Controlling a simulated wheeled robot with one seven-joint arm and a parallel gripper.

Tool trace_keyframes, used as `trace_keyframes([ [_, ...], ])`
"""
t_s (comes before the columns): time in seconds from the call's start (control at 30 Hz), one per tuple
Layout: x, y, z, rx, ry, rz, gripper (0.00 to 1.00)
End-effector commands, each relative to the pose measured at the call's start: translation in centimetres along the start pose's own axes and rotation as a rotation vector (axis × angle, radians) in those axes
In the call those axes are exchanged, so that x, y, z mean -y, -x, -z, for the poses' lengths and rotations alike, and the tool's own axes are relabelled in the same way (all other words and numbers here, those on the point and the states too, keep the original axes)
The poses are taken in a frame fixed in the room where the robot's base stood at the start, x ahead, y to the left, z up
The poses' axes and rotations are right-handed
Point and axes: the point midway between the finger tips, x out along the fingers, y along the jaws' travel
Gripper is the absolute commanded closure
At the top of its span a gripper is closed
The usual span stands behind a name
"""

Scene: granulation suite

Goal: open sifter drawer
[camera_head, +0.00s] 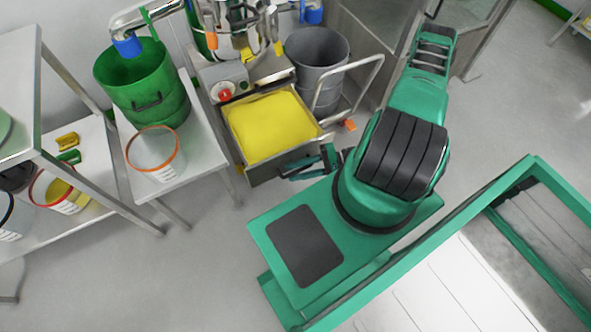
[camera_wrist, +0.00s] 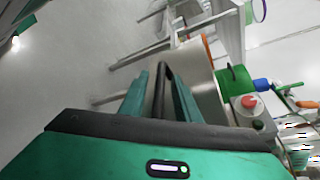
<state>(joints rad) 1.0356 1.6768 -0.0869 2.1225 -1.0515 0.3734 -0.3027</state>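The sifter drawer (camera_head: 322,138) is pulled well out from the sifter (camera_head: 232,78) and is full of yellow powder (camera_head: 268,126). Its grey front panel shows in the wrist view (camera_wrist: 211,95). My gripper (camera_head: 300,166) is at the drawer's front. In the wrist view, the dark handle (camera_wrist: 162,88) stands between my two teal fingers (camera_wrist: 160,100). The fingers are apart, with a gap visible on the handle's left side. The far end of the handle is partly hidden in the head view.
A grey bin (camera_head: 318,62) on a cart stands right of the drawer. A table (camera_head: 182,182) at left bears a green drum (camera_head: 150,85) and an orange-rimmed bucket (camera_head: 155,152). Shelving stands further left. The floor (camera_head: 170,270) in front is clear.

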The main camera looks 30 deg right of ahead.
Motion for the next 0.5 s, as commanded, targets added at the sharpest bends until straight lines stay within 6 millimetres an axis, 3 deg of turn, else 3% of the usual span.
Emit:
trace_keyframes([
  [0.23,0.0,1.8,0.1,-0.003,0.001,0.0,0.7],
  [0.5,-0.1,7.0,0.1,-0.003,-0.002,-0.003,0.7],
])
